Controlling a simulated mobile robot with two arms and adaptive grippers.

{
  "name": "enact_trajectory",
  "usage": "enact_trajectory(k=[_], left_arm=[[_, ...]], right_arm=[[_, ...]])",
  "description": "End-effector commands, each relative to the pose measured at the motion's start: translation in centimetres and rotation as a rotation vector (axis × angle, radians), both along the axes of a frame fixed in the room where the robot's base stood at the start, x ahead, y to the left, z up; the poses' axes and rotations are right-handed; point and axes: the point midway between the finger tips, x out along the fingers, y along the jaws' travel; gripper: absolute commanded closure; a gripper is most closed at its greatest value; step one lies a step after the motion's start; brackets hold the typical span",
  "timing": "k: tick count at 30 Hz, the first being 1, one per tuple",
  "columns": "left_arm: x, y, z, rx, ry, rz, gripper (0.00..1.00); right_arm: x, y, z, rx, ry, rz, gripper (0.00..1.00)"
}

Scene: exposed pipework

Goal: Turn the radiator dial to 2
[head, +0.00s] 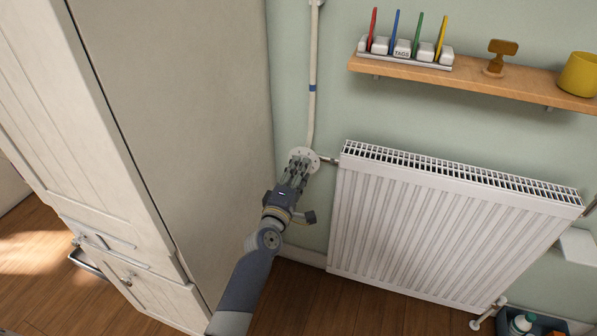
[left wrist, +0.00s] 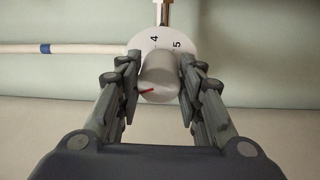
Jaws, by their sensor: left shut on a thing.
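The radiator dial is a grey-white round knob (left wrist: 160,72) on a white round plate (left wrist: 146,42). The plate (head: 312,157) also shows in the head view, on the pipe left of the radiator. A red pointer mark (left wrist: 147,91) on the knob points to the lower left, away from 4 and 5. My left gripper (head: 299,161) is shut on the knob, one finger on each side. My right gripper is out of view.
The white radiator (head: 440,235) stands right of the dial. A tall pale cabinet (head: 185,100) is close on the left. A white pipe (head: 313,75) with a blue band runs up from the dial. A wooden shelf (head: 470,82) holding several items is above the radiator.

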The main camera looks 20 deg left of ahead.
Motion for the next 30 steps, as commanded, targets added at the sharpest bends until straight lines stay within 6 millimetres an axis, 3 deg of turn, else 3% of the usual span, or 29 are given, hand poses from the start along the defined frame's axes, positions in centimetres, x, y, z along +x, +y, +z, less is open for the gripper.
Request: enact_trajectory(k=[20,21,23,30], left_arm=[[0.04,0.12,0.14,-0.057,0.0,0.002,0.89],[0.04,0.11,0.14,-0.057,0.0,0.002,0.56],[0.04,0.1,0.12,-0.057,0.0,0.002,0.45],[0.01,0.05,0.05,-0.057,0.001,0.001,0.45]], right_arm=[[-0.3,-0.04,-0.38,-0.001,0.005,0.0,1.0],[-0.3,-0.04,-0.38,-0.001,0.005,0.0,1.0],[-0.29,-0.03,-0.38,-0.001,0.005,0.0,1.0],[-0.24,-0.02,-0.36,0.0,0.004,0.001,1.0]])
